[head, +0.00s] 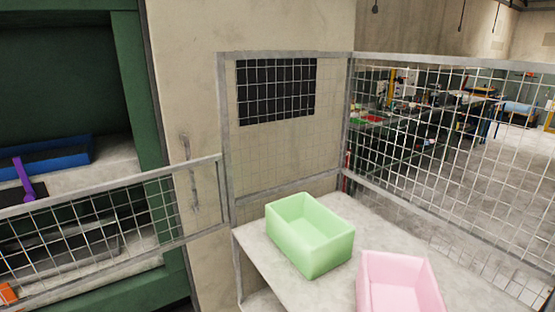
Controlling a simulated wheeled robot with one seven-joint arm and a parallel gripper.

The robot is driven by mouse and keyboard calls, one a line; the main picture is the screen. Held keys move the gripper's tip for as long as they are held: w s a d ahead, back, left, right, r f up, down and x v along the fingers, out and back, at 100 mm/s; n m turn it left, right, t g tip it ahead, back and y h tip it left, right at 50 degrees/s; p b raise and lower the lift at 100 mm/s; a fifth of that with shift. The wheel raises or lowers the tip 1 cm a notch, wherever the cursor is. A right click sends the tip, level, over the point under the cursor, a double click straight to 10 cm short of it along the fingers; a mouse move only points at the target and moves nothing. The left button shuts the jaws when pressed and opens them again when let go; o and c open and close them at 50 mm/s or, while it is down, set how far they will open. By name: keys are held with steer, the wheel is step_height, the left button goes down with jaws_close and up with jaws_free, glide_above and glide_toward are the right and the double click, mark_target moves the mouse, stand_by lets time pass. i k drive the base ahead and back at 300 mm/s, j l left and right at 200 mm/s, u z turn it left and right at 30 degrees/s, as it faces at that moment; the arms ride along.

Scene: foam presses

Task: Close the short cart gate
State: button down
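The short cart gate (201,161) is a low grey metal frame with wire mesh. In the head view it stretches from the cart's corner post (223,120) out to the left edge, where its far end is cut off. It stands swung out from the cart, in front of the green machine. The cart (255,258) has a light shelf and tall mesh walls at the back and right. My gripper is not in view.
A light green bin (310,235) and a pink bin (400,285) sit on the cart shelf. Behind the gate, the green press (140,100) holds a blue tray (70,155) with a purple tool (24,178). A concrete wall (185,60) stands behind the cart post.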

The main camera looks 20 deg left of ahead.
mark_target(57, 199)
steer(key=j+u, duration=0.35)
steer(key=j, duration=3.5)
steer(key=k+j+u, duration=0.1)
steer(key=j, duration=1.1)
steer(key=k+j+u, duration=0.1)
steer(key=j, duration=1.15)
